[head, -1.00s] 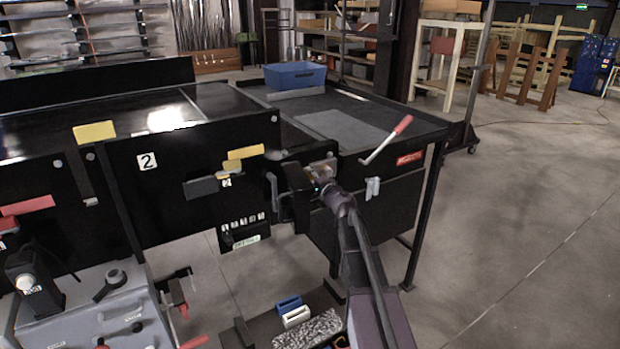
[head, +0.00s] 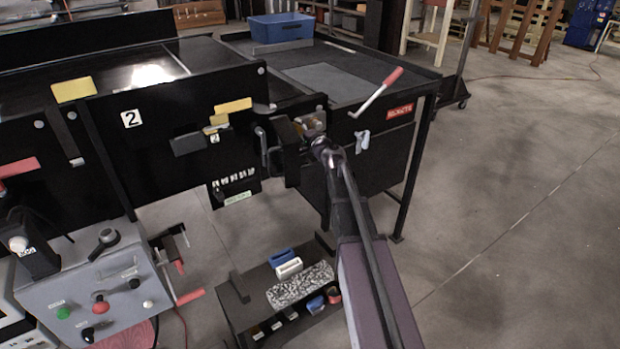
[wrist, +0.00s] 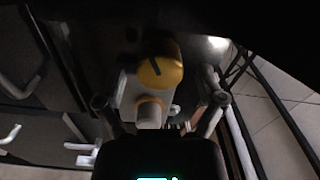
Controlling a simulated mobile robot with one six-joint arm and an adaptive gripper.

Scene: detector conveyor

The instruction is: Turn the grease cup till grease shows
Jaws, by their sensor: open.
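The grease cup (wrist: 160,70) looks like a rounded yellow-orange cap with a dark mark across it, in the upper middle of the wrist view. A pale stem or fitting (wrist: 150,112) stands just below it, with a second yellowish part at its top. My gripper (wrist: 160,100) is open, its two fingertips apart on either side of that fitting. I cannot tell whether either finger touches anything. In the head view my gripper (head: 310,137) is at the dark bracket on the conveyor's end, and the cup is too small there to make out clearly. I see no clear grease.
A lever with a red handle (head: 378,92) sticks up right of my gripper. A blue bin (head: 281,28) stands on the far table. A grey control box (head: 95,270) is at lower left, and a low black shelf (head: 240,312) holds parts. The floor at right is clear.

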